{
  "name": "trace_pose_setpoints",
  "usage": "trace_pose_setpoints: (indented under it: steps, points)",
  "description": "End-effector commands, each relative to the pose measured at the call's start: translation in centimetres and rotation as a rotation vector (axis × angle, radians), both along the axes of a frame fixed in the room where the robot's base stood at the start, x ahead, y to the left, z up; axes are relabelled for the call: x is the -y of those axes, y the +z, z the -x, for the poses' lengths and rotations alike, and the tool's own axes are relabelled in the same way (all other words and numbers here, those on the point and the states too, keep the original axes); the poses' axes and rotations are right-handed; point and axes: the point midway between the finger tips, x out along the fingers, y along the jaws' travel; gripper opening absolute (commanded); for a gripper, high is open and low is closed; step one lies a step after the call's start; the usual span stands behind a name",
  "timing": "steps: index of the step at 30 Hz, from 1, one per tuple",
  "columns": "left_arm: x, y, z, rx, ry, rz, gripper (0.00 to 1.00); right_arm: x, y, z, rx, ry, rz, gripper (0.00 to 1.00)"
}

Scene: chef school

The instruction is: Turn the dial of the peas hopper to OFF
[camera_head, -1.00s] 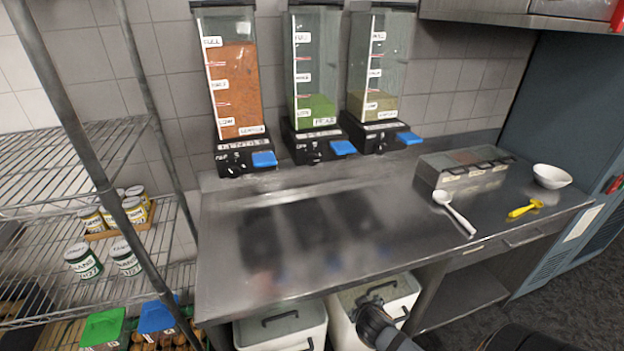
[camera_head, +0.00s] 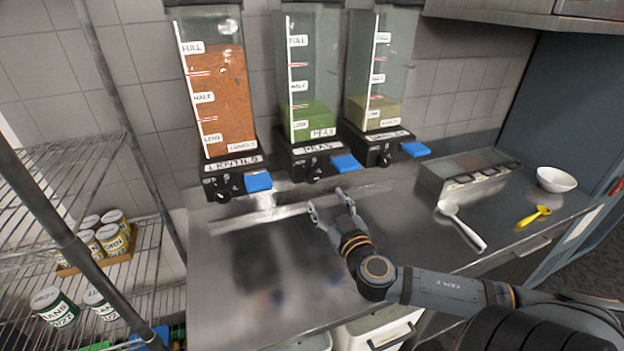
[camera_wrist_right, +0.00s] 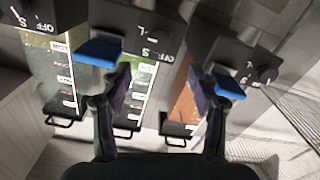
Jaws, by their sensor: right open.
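The peas hopper (camera_head: 308,85) is the middle of three wall dispensers in the head view, with green peas at a low level. Its black dial (camera_head: 313,174) is on the front of the base, left of a blue lever (camera_head: 346,163). I cannot read its setting. My right gripper (camera_head: 328,204) is open and empty, below and slightly right of the dial, apart from it. In the wrist view, which is upside down, the fingers (camera_wrist_right: 160,85) are spread, with the peas hopper's blue lever (camera_wrist_right: 100,50) beyond the left finger. My left gripper is not in view.
The lentils hopper (camera_head: 218,95) stands left, with its own dial and blue lever (camera_head: 258,181). A third hopper (camera_head: 376,75) stands right.

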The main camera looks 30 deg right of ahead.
Motion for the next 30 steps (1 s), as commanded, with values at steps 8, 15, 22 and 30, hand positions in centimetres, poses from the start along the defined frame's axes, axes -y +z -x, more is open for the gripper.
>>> trace_pose_setpoints:
  steps: [8, 15, 22, 30]
  points:
    - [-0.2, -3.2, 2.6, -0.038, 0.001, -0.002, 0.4, 1.2, -0.3, -4.6, 0.009, -0.006, -0.009, 0.61]
    - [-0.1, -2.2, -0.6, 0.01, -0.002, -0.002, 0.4, 2.1, 0.2, -8.3, 0.002, -0.006, -0.006, 0.61]
    - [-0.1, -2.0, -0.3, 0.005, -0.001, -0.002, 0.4, 2.4, 0.0, -9.7, 0.0, -0.002, -0.001, 0.61]
    - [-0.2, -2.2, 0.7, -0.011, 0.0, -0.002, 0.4, 2.4, -0.1, -9.7, 0.0, -0.002, 0.0, 0.53]
